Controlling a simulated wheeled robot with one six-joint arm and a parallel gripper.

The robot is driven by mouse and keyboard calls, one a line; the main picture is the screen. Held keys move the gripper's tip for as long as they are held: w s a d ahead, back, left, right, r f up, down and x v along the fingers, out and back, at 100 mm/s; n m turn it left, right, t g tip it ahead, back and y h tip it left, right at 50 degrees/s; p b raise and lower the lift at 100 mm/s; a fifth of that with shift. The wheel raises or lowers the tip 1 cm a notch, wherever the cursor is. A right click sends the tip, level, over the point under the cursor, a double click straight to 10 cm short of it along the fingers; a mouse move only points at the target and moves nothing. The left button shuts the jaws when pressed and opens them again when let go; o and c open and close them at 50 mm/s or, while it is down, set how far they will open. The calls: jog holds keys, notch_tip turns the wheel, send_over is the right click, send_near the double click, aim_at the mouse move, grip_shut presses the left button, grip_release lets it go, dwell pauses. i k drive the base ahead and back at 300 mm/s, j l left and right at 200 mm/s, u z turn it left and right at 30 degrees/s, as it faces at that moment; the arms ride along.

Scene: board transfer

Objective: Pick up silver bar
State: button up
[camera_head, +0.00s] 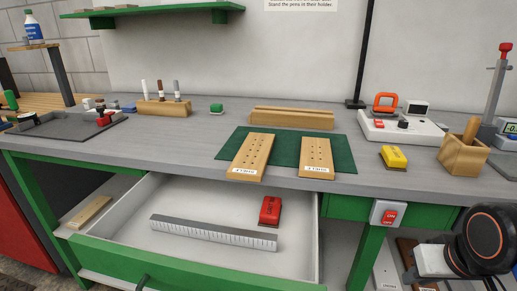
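The silver bar (213,231) is a long grey bar with tick-like marks along its front face. It lies flat in the open drawer (140,197) under the bench, slanting slightly down to the right. Its full length shows and nothing covers it. My gripper cannot be made out in this view. A black rounded part with an orange ring at the lower right looks like part of my arm, well to the right of the drawer.
A red object (270,211) lies in the drawer just beyond the bar's right end. The green drawer front (190,266) stands before the bar. The bench top (200,143) overhangs the drawer's back.

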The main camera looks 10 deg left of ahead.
aim_at(267, 241)
jog(key=k+j+u, duration=0.5)
jog(key=u, duration=0.15)
jog(key=i+j+u, duration=0.2)
jog(key=k+j, duration=0.05)
jog(key=k, duration=0.05)
